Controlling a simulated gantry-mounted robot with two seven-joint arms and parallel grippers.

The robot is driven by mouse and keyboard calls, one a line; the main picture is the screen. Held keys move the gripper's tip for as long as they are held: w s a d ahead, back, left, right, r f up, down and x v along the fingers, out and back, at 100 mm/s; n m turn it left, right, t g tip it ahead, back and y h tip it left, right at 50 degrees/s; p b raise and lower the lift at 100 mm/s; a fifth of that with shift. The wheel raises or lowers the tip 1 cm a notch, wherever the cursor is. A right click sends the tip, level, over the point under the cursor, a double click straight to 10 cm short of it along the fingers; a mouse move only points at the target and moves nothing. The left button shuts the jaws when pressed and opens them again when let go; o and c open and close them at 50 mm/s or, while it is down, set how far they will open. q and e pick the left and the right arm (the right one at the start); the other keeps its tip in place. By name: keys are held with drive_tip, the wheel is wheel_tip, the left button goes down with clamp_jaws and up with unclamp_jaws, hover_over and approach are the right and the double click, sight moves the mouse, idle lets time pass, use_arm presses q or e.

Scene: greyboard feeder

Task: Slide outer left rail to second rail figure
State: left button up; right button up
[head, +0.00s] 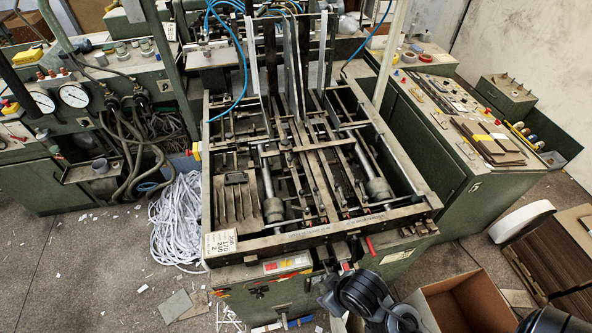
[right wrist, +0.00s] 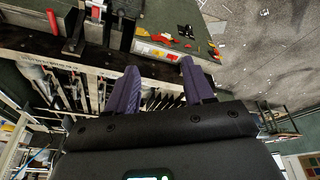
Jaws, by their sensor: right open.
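The greyboard feeder bed (head: 330,233) fills the middle of the head view, with several long rails (head: 311,168) running front to back. I cannot tell for certain which is the outer left rail. A white card (head: 220,242) at the front left corner carries printed lines that seem to read 170 and 240. My right gripper (right wrist: 158,82) is open and empty in the right wrist view, above the feeder's front edge. In the head view my right arm comes in at the bottom, in front of the feeder. My left gripper is not in view.
A cardboard box (head: 460,302) stands on the floor to the right, near my right arm. White strapping (head: 178,220) lies heaped left of the feeder. A blue hose (head: 240,70) hangs over the back left. A red handle (head: 371,246) sticks out at the front.

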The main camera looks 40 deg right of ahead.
drive_tip(key=w+d+f+m+h+b, duration=0.1)
drive_tip(key=w+d+f+m+b, duration=0.4)
drive_tip(key=w+d, duration=0.4)
drive_tip(key=m+y+b, duration=0.3)
drive_tip(key=m+b, duration=0.8)
drive_tip(key=m, duration=1)
approach(303, 191)
drive_tip(key=shift+t, duration=0.4)
drive_tip(key=x, duration=0.7)
drive_tip(key=shift+s+f, duration=0.25)
drive_tip(key=shift+f, duration=0.1)
drive_tip(key=shift+x, duration=0.75)
drive_tip(key=shift+a, duration=0.1)
clamp_jaws()
